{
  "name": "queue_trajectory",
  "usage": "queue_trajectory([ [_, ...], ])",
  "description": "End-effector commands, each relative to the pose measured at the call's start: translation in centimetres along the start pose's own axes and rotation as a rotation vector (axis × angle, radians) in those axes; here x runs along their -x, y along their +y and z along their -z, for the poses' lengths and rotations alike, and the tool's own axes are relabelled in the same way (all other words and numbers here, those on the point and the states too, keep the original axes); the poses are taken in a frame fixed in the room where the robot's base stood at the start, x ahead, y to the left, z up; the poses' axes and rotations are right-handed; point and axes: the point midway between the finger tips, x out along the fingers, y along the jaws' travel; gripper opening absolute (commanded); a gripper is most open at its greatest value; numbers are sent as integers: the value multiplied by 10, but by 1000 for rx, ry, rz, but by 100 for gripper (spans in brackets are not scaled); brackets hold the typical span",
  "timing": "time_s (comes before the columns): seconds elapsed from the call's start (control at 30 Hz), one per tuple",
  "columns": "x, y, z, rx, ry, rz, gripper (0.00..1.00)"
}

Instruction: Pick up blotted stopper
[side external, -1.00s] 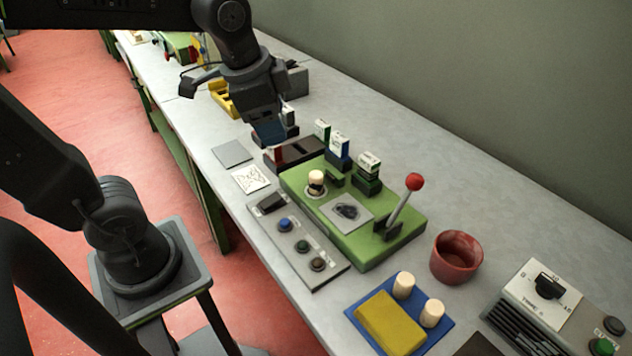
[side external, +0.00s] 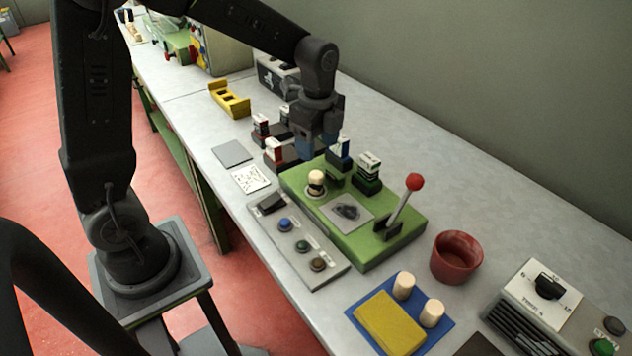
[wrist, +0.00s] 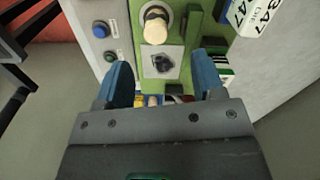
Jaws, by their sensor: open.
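A pale cork stopper (side external: 316,178) with a dark band stands upright at the left end of the green machine (side external: 377,242). The stopper also shows at the top of the wrist view (wrist: 155,28). I cannot make out clearly whether the dark area is a blot. Two plain pale stoppers, one (side external: 403,285) behind the other (side external: 431,313), stand on a blue tray (side external: 355,315). My gripper (side external: 318,150) hangs above the far left end of the machine, apart from the banded stopper. Its blue fingers (wrist: 162,84) are open and empty.
Small boxes (side external: 368,168) stand along the machine's back edge. A lever with a red knob (side external: 414,182) rises at its right end. A button panel (side external: 301,245) lies in front. A red-brown cup (side external: 456,262) and a yellow pad (side external: 390,322) are at the right.

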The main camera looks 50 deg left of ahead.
Motion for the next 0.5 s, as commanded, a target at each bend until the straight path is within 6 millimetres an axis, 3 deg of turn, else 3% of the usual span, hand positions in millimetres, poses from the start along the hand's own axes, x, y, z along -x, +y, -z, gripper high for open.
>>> queue_trajectory([
  [0.27,-22,2,0,0,0,-2,62],
  [0.5,-56,7,1,1,-1,-4,62],
])
